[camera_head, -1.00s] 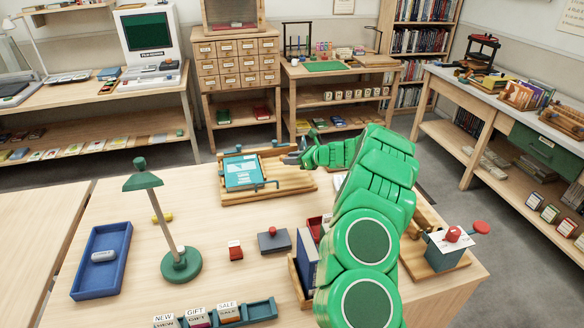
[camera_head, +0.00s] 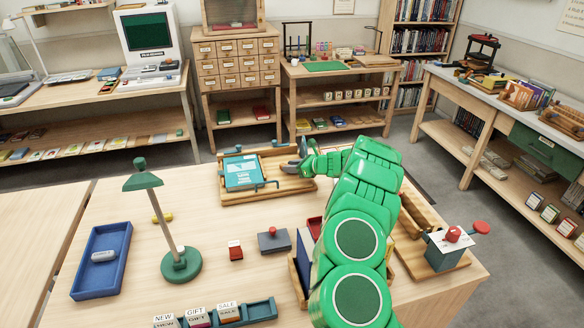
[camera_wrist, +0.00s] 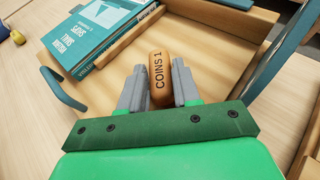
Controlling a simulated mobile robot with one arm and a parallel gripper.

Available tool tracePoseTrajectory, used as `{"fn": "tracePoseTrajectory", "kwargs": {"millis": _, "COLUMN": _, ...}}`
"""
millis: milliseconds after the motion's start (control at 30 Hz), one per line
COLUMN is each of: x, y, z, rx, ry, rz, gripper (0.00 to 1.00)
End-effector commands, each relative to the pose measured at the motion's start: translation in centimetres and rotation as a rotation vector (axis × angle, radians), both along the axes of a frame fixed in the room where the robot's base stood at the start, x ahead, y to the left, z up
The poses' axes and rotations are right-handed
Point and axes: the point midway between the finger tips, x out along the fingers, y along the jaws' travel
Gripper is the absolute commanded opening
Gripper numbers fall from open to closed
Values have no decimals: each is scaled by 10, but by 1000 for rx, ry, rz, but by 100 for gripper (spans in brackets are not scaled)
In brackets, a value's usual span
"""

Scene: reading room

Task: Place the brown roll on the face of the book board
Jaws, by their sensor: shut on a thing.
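The brown roll, lettered "COINS 1", stands out between my gripper's fingers in the wrist view (camera_wrist: 158,72). My gripper (camera_wrist: 158,88) is shut on it, one grey finger on each side. The book board is a pale wooden board with a rim on the table in the head view (camera_head: 292,186); its bare face shows in the wrist view (camera_wrist: 212,62). A teal book (camera_head: 242,172) lies on its left part. The roll is over the bare face, right of the book; I cannot tell whether it touches the wood. In the head view my gripper (camera_head: 300,156) is at the board's right side.
A teal hook (camera_wrist: 62,90) rises by the board's near edge, and a teal bar (camera_wrist: 280,50) stands at its right. A green lamp (camera_head: 180,264), a blue tray (camera_head: 85,285) and a stamp pad (camera_head: 274,243) are on the table.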

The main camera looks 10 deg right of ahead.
Motion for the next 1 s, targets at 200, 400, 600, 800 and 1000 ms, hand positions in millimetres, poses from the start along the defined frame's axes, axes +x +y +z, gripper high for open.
{"fn": "tracePoseTrajectory", "kwargs": {"millis": 200, "x": 0, "y": 0, "z": -3, "rx": 0, "ry": 0, "rz": 0, "gripper": 38}}
{"fn": "tracePoseTrajectory", "kwargs": {"millis": 400, "x": 0, "y": 0, "z": -3, "rx": 0, "ry": 0, "rz": 0, "gripper": 57}}
{"fn": "tracePoseTrajectory", "kwargs": {"millis": 600, "x": 0, "y": 0, "z": -2, "rx": 0, "ry": 0, "rz": 0, "gripper": 57}}
{"fn": "tracePoseTrajectory", "kwargs": {"millis": 800, "x": -5, "y": -7, "z": 4, "rx": 0, "ry": -2, "rz": -3, "gripper": 57}}
{"fn": "tracePoseTrajectory", "kwargs": {"millis": 1000, "x": -23, "y": -24, "z": 14, "rx": 2, "ry": 0, "rz": -2, "gripper": 57}}
